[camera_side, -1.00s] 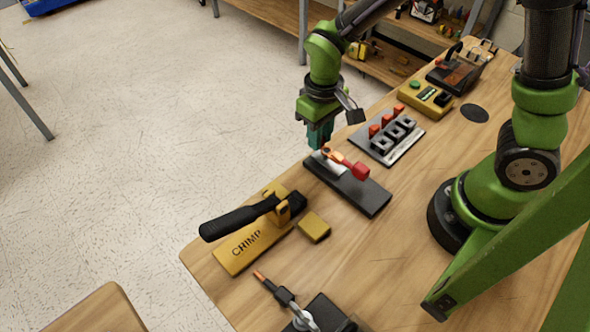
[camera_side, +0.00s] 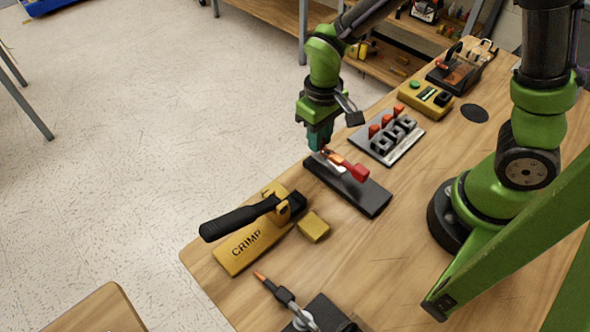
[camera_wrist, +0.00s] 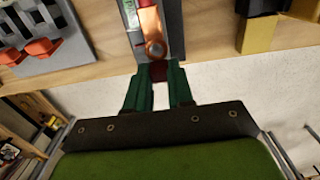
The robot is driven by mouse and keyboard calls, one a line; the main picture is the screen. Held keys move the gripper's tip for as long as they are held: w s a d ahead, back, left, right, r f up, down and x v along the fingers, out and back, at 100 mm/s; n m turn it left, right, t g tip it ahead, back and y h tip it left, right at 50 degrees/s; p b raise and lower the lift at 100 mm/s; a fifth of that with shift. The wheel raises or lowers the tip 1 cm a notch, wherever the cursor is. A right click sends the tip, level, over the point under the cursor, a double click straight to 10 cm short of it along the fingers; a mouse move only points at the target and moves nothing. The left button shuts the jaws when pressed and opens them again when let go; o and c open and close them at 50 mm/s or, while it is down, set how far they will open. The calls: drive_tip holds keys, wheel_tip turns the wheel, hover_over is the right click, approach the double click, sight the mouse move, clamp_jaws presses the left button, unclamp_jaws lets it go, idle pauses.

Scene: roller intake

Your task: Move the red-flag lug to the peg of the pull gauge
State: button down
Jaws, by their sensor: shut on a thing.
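My gripper (camera_side: 319,144) is shut at the far-left end of a dark plate (camera_side: 372,199) with a pale strip and a red block (camera_side: 361,173), which appears to be the pull gauge. In the wrist view my fingertips (camera_wrist: 159,76) close on a small dark red piece, apparently the flag of the lug. A copper-coloured lug (camera_wrist: 150,22) with a round eye extends from it over the plate; it also shows in the side view (camera_side: 330,157). The gauge's peg cannot be made out, and I cannot tell whether the lug's eye is around it.
A grey rack (camera_side: 408,148) with black blocks and orange-red tops stands behind the plate. A yellow CRIMP tool (camera_side: 236,254) with a black handle and a yellow block (camera_side: 313,227) are in front. A yellow box (camera_side: 425,97) is farther back. Bare table lies right of the plate.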

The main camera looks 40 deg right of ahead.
drive_tip(key=shift+f, duration=0.85)
drive_tip(key=c, duration=0.9)
unclamp_jaws()
wheel_tip(320, 180, up, 17)
drive_tip(key=s+d+r+m+t+y, duration=0.2)
drive_tip(key=s+d+r+m+t, duration=0.2)
drive_tip(key=s+d+t, duration=0.2)
drive_tip(key=shift+s+d+r+t, duration=0.15)
drive_tip(key=shift+s+d+t, duration=0.35)
drive_tip(key=shift+s, duration=0.75)
